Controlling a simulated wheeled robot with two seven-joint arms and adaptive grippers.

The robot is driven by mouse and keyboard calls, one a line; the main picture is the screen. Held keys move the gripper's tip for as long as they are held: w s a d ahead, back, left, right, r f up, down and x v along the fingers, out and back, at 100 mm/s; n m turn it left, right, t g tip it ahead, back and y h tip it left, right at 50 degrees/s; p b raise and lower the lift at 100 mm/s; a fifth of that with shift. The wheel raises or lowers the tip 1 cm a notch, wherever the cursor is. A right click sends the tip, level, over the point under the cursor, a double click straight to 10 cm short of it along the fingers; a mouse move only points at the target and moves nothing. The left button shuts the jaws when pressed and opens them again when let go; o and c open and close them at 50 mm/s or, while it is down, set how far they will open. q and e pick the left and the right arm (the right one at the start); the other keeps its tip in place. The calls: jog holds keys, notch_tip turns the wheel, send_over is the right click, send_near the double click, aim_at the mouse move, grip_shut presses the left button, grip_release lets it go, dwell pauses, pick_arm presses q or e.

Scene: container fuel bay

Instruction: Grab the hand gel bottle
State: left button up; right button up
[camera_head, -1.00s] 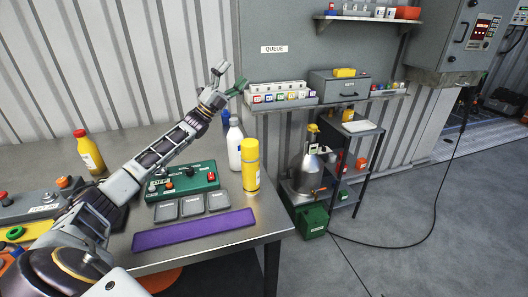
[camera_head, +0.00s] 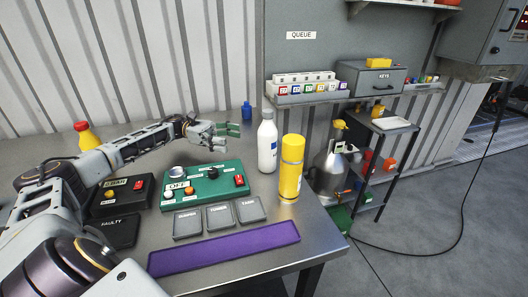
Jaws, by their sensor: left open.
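A white bottle (camera_head: 267,145) with a blue label stands upright near the right end of the metal table. A small blue bottle (camera_head: 247,111) stands behind it, at the table's back edge. I cannot read their labels, so I cannot tell which one is the hand gel. My left gripper (camera_head: 232,137) reaches in from the left, low over the table behind the green control box. Its green-tipped fingers are open and empty, pointing right toward the white bottle with a gap between. My right gripper is not in view.
A yellow cylinder (camera_head: 291,170) stands just right of the white bottle. The green control box (camera_head: 205,187), grey tiles (camera_head: 219,215) and a purple strip (camera_head: 225,247) lie in front. A yellow, red-capped bottle (camera_head: 87,136) stands at left. A shelf with keys drawer (camera_head: 371,80) is behind right.

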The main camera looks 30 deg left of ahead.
pick_arm(q)
jog(key=shift+d, duration=0.15)
send_near(267, 145)
jog(key=w, duration=0.1)
jog(key=w+d+f, duration=0.2)
jog(key=shift+w+d, duration=0.15)
jog(key=shift+w, duration=0.2)
jog(key=shift+w+d, duration=0.1)
jog(key=shift+d, duration=1.05)
jog(key=x, duration=0.2)
jog(key=shift+w+d+r+p, duration=0.1)
jog(key=shift+d+r+p, duration=0.05)
jog(key=shift+d+p, duration=0.2)
jog(key=shift+w+d, duration=0.15)
jog(key=shift+d, duration=0.4)
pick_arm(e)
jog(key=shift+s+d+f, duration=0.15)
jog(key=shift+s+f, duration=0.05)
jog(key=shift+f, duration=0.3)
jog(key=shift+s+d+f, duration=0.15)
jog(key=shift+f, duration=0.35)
pick_arm(q)
jog(key=shift+c, duration=0.3)
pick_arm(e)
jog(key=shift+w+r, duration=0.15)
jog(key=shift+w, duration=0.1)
